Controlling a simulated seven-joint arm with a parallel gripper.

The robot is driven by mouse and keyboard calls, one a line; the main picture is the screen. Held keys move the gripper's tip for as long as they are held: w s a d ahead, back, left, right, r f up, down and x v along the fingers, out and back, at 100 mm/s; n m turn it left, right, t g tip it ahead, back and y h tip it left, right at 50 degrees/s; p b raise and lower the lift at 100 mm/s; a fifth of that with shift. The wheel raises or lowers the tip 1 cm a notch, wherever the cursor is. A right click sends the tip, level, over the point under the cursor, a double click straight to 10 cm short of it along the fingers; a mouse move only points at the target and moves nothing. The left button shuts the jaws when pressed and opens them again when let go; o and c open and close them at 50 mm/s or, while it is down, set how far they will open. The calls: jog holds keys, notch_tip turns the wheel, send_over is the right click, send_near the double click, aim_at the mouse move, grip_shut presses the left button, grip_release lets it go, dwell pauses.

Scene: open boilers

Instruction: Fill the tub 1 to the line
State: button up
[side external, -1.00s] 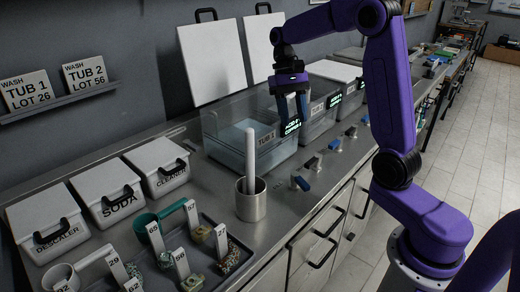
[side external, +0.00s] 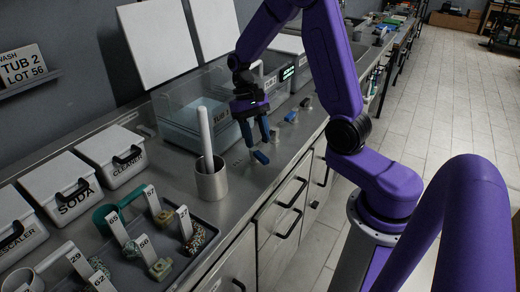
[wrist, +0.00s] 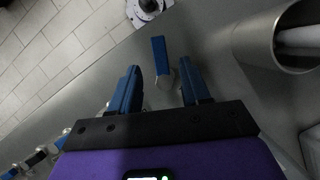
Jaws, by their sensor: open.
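Tub 1 (side external: 178,128) is a clear, open tub at the left of the counter's row of tubs, with a pale bluish lower part. Its level and line are hard to make out. A blue valve handle (side external: 261,157) stands on the counter in front of it; the wrist view shows the handle (wrist: 158,48) too. My gripper (side external: 257,136) points down just above this handle, open and empty. In the wrist view, the handle lies between and slightly beyond the fingertips (wrist: 159,68), with no contact visible.
A metal cup (side external: 211,182) with a white rod stands left of the handle. More valve handles (side external: 291,117) line the counter's front edge to the right. White lidded boxes (side external: 72,188) and a tray (side external: 205,244) of numbered items are at the left. Lids (side external: 155,45) lean on the wall.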

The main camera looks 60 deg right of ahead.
aim_at(261, 156)
jog(key=shift+x, duration=2.3)
grip_shut()
